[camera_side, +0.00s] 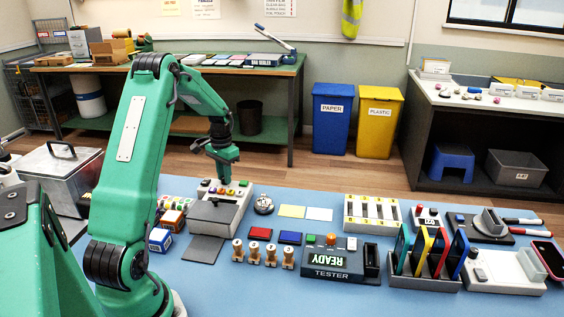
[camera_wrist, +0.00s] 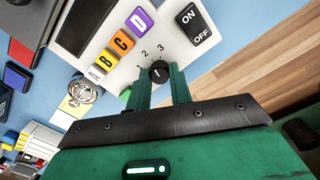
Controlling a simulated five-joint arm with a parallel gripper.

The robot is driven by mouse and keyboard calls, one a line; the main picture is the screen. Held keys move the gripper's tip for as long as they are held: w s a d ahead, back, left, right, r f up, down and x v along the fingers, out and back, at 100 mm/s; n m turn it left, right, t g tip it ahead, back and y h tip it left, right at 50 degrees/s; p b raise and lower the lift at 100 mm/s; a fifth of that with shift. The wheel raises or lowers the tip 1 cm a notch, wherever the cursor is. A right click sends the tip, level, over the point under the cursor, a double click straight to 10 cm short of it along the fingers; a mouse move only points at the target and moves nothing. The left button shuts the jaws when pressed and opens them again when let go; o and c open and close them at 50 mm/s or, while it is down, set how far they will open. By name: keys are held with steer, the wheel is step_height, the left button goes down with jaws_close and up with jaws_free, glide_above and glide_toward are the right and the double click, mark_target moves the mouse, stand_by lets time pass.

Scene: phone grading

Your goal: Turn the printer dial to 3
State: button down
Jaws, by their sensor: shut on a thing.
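The printer dial (camera_wrist: 159,72) is a small round black knob on the printer's white panel (camera_wrist: 178,48), with the numbers 1, 2 and 3 printed around its far side. A pale line marks the knob, but I cannot tell for sure which number it points to. My gripper (camera_wrist: 161,80) is shut on the dial, one green finger on each side. In the side view my gripper (camera_side: 226,180) reaches down onto the back of the printer (camera_side: 239,206), and the dial is hidden there.
Lettered buttons, including the purple D button (camera_wrist: 140,20), stand in a row beside the dial. An ON/OFF switch (camera_wrist: 194,25) is on its other side. In the side view the tester (camera_side: 333,262) reads READY. Several coloured phones stand in a rack (camera_side: 425,280) at right.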

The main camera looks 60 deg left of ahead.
steer(key=m, duration=0.5)
steer(key=shift+s+a+f+m, duration=0.1)
steer(key=shift+a+m, duration=0.05)
steer(key=shift+m, duration=0.25)
steer(key=c, duration=1.3)
jaws_free()
steer(key=shift+o, duration=0.2)
steer(key=shift+w+a+r, duration=0.1)
steer(key=shift+r, duration=1.9)
steer(key=shift+w+r, duration=0.1)
steer(key=shift+r, duration=1.85)
